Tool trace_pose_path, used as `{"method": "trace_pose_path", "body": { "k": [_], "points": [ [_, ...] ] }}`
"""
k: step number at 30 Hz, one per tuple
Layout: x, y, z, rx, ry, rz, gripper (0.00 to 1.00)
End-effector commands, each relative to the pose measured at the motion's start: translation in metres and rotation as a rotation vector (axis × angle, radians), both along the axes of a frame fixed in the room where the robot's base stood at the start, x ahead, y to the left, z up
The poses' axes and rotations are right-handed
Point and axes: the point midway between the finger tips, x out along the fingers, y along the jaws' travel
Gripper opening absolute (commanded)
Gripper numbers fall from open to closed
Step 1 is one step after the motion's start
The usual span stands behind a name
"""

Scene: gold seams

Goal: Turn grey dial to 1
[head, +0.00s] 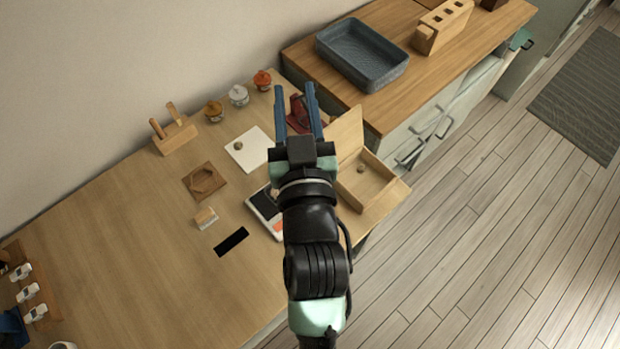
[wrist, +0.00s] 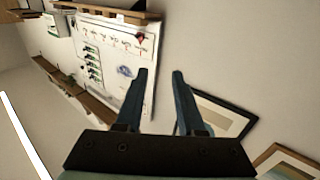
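Three small round dial-like pieces stand in a row at the back of the wooden table in the head view. The grey one (head: 239,95) is in the middle, between an amber one (head: 214,110) and a red-orange one (head: 263,79). Any numbers or pointer on the grey one are too small to read. My gripper (head: 295,88) has two blue fingers apart with nothing between them. It appears to the right of the row, raised over the table. In the wrist view my open gripper (wrist: 159,73) faces the wall, and the dials are out of that view.
A white square plate (head: 250,150), a wooden holder with two pegs (head: 175,136) and an open wooden box (head: 365,188) stand nearby. A dark red object shows partly behind my fingers. A blue-grey tray (head: 362,55) sits on the farther counter. The table's left middle is mostly clear.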

Motion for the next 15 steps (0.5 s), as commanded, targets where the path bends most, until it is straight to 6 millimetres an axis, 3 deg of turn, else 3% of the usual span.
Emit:
{"method": "trace_pose_path", "body": {
  "k": [1,3,6,10,15],
  "points": [
    [-0.015,-0.003,-0.058,0.003,0.081,-0.006,0.38],
    [-0.038,-0.007,-0.117,0.008,0.170,-0.015,0.38],
    [-0.075,-0.011,-0.185,0.013,0.282,-0.029,0.38],
    [-0.116,-0.015,-0.242,0.017,0.382,-0.044,0.38],
    [-0.138,-0.018,-0.268,0.017,0.433,-0.052,0.38]
  ]
}}
